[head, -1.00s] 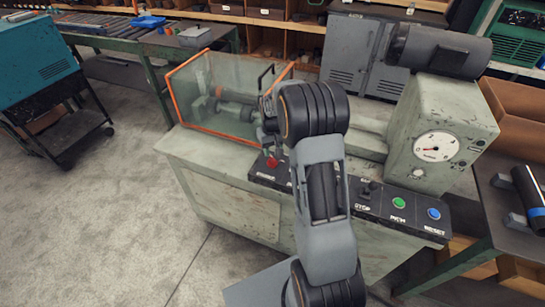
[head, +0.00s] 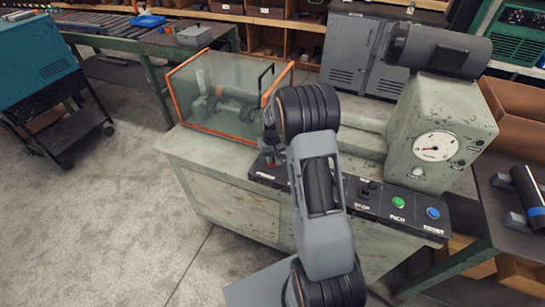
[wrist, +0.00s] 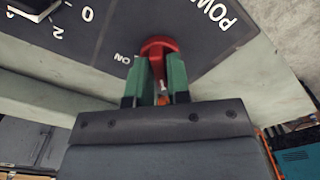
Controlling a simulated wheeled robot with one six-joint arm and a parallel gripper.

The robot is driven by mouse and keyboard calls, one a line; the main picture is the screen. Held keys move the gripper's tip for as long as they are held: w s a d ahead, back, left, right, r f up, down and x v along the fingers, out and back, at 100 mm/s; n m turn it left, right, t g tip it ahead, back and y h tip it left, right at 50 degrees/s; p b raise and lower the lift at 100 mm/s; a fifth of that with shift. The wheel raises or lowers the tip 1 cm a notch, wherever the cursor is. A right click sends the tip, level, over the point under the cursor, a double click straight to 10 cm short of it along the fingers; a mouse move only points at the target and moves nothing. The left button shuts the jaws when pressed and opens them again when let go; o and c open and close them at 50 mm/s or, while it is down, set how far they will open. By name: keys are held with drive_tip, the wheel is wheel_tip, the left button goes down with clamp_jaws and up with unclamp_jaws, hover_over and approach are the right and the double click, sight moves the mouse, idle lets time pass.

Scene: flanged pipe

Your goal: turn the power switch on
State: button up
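The power switch (wrist: 158,47) is a red knob on the dark control panel, with "POWER" and "ON" lettered beside it in the wrist view. My gripper (wrist: 159,68) has two green fingers, one on each side of the red switch, with its narrow red part between them. I see no clear gap between the fingers and the red part, so they look shut on it. In the head view, my gripper (head: 271,157) is down at the left end of the panel (head: 322,191) and largely hides the switch.
An orange-framed clear guard (head: 225,98) stands just behind my gripper. A gauge housing (head: 440,125) rises at the right.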

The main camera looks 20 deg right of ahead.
clamp_jaws()
drive_tip(key=shift+m, duration=0.3)
drive_tip(key=m+b, duration=0.1)
drive_tip(key=m, duration=0.3)
drive_tip(key=shift+b, duration=0.3)
drive_tip(key=m+b, duration=0.1)
drive_tip(key=m, duration=0.8)
drive_tip(key=shift+b, duration=0.4)
drive_tip(key=shift+m+b, duration=0.3)
drive_tip(key=shift+m, duration=1.9)
